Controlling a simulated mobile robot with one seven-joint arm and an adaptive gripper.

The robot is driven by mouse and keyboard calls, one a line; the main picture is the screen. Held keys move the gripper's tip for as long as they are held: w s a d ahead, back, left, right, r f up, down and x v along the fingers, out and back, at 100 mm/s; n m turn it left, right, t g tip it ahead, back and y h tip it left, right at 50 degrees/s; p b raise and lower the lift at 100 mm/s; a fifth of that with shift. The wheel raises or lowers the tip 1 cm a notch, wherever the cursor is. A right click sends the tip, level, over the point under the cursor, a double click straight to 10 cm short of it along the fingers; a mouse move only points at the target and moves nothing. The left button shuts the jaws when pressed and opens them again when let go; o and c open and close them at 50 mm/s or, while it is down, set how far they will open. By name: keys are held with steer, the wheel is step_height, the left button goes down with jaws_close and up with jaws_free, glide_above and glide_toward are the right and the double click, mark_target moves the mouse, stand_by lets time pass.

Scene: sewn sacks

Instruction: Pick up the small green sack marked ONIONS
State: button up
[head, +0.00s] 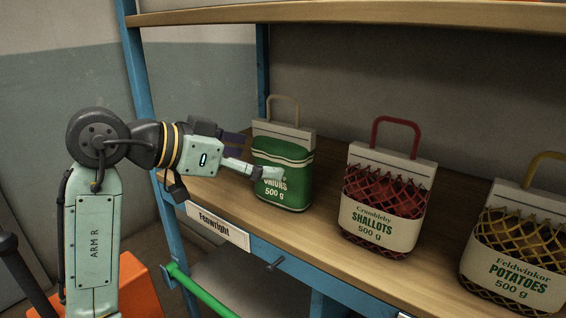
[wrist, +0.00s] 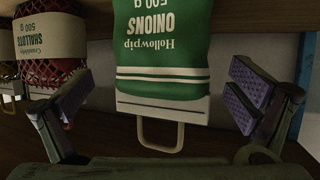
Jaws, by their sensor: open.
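The green ONIONS sack (head: 284,172) stands upright at the left end of the wooden shelf, with a white top band and a beige handle. In the wrist view the ONIONS sack (wrist: 163,45) appears upside down, its handle (wrist: 161,134) toward the gripper base. My gripper (head: 262,160) is at the sack's left and front side in the head view, one finger overlapping its label. In the wrist view my gripper (wrist: 160,107) is open, with purple-padded fingers on either side of the sack and visible gaps to both. Contact cannot be told.
A red-net SHALLOTS sack (head: 383,203) stands to the right, and a yellow-net POTATOES sack (head: 516,250) farther right. A blue post (head: 141,85) is left of the shelf, an upper shelf board (head: 370,14) above. A label (head: 217,226) is on the shelf's front edge.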

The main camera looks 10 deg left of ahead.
mark_target(267, 155)
steer(key=x, duration=0.1)
steer(key=p+x, duration=0.1)
steer(key=x, duration=0.1)
steer(key=p+x, duration=0.1)
steer(key=x, duration=0.1)
steer(key=shift+w+d+r, duration=0.1)
steer(key=shift+r, duration=0.3)
steer(key=shift+w+d+f, duration=0.2)
steer(key=shift+w, duration=0.1)
steer(key=c, duration=1.2)
steer(key=shift+c, duration=0.6)
steer(key=shift+r, duration=0.2)
